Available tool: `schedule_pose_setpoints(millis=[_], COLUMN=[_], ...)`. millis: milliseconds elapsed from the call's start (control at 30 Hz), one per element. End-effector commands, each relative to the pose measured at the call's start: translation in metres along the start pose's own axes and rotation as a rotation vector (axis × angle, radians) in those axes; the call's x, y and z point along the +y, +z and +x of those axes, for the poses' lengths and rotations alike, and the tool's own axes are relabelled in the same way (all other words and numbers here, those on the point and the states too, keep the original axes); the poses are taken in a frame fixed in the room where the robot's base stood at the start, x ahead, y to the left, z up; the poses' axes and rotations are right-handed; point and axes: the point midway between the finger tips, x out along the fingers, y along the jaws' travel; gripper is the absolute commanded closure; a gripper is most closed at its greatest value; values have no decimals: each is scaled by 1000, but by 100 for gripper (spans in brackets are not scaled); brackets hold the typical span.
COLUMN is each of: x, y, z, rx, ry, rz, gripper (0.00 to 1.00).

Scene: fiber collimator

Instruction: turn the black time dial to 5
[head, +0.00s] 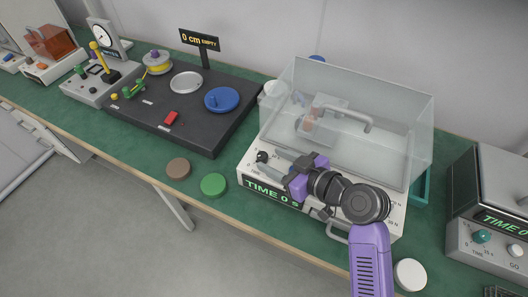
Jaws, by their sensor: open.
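A machine (250,173) with a clear box on top stands right of centre on the green table. Its front display (273,192) reads TIME 0 s. A small black dial (263,157) sits at the left of its front panel, above the display. My purple and black arm reaches in from the lower right across the machine. My gripper (279,162) is open and close to the right of the black dial, and appears apart from it. My wrist and arm hide the middle of the panel. The dial's pointer is too small to read.
The clear cover (350,95) stands over the machine behind my gripper. A brown disc (178,168) and a green disc (213,185) lie on the table to the left.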

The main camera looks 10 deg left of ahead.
Motion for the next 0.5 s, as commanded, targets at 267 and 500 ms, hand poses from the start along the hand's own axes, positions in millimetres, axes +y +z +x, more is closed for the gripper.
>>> schedule_pose_setpoints(millis=[267,500], x=[0,1], y=[-1,0], z=[39,50], rx=[-1,0], ry=[1,3], rz=[2,1], gripper=[51,51])
